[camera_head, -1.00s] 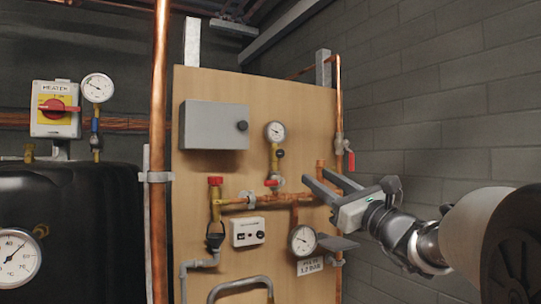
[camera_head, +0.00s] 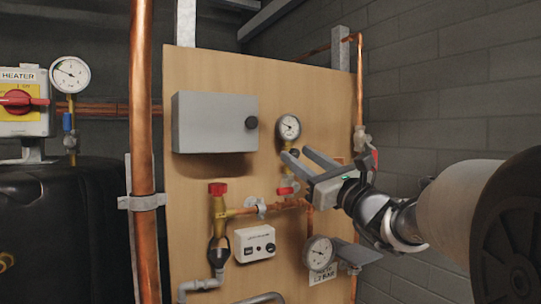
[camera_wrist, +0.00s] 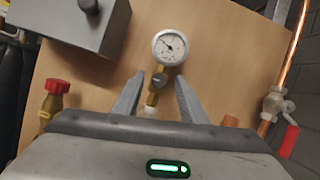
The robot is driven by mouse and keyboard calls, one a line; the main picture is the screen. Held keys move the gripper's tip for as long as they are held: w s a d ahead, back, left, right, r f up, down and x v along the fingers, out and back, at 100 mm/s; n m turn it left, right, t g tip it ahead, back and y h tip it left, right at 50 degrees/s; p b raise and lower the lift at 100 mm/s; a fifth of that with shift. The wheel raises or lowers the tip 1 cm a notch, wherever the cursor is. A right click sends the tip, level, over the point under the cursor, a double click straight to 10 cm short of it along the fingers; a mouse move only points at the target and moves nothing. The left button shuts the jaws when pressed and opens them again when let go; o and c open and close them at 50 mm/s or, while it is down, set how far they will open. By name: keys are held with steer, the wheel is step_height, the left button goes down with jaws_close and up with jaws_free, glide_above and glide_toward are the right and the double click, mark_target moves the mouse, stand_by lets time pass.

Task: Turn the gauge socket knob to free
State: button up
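The small round gauge (camera_head: 288,127) with a white dial sits on the wooden board, on top of a brass fitting. In the wrist view the gauge (camera_wrist: 170,48) is just beyond my fingertips. The dark gauge socket knob (camera_wrist: 160,80) is on the brass fitting below the dial, between my two fingers as seen from the wrist. My gripper (camera_head: 297,154) is open and empty, its fingers pointing at that fitting; it also shows in the wrist view (camera_wrist: 160,82). In the head view my fingers mostly hide the knob. I see no contact with it.
A grey box (camera_head: 214,122) is on the board to the left. A red-capped brass valve (camera_head: 218,205) and a small white controller (camera_head: 254,244) sit lower. A red lever valve (camera_wrist: 288,140) is at the right on a copper pipe. A thick copper pipe (camera_head: 142,95) stands in front, left.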

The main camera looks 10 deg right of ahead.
steer(key=shift+s, duration=0.1)
steer(key=shift+c, duration=1.1)
jaws_close()
